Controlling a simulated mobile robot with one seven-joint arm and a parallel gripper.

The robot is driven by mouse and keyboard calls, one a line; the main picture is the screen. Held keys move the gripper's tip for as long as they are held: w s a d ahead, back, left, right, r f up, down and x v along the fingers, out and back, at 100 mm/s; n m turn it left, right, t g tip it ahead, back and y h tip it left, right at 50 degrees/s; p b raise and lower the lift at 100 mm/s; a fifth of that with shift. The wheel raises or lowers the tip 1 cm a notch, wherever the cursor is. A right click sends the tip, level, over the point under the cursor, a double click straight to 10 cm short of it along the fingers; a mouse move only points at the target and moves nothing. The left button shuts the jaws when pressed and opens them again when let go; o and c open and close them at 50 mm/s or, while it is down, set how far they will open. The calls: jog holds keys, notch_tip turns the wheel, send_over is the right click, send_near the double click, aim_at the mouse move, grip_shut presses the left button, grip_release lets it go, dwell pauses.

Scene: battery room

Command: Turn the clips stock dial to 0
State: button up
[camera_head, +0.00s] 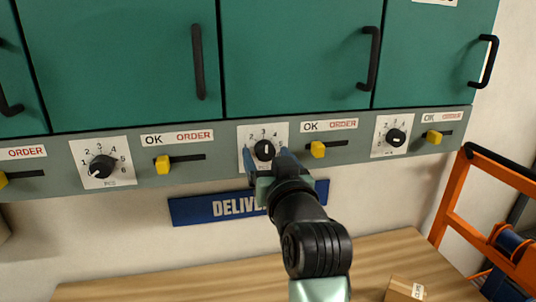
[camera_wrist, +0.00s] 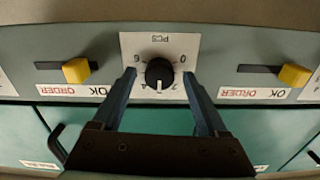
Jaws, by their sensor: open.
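A black round stock dial (camera_head: 264,150) on a white scale plate marked PCS is in the middle of the grey rail. The wrist view shows this dial (camera_wrist: 159,73) upside down, with 6 at the left and 0 at the right. Its white pointer mark points down there, toward the middle numbers around 3. My gripper (camera_wrist: 158,76) is open, one finger on each side of the dial, with small gaps visible. In the head view my gripper (camera_head: 265,160) covers the plate's lower part. I cannot read any label naming the dial as clips.
Other dials sit at left (camera_head: 102,166) and right (camera_head: 396,138). Yellow sliders flank the middle dial at left (camera_head: 162,164) and right (camera_head: 318,149). Green cabinet doors (camera_head: 300,60) with black handles are above. A blue delivery sign (camera_head: 205,208) and wooden bench (camera_head: 180,275) are below.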

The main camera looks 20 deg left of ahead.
jog(key=shift+c, duration=0.2)
grip_shut()
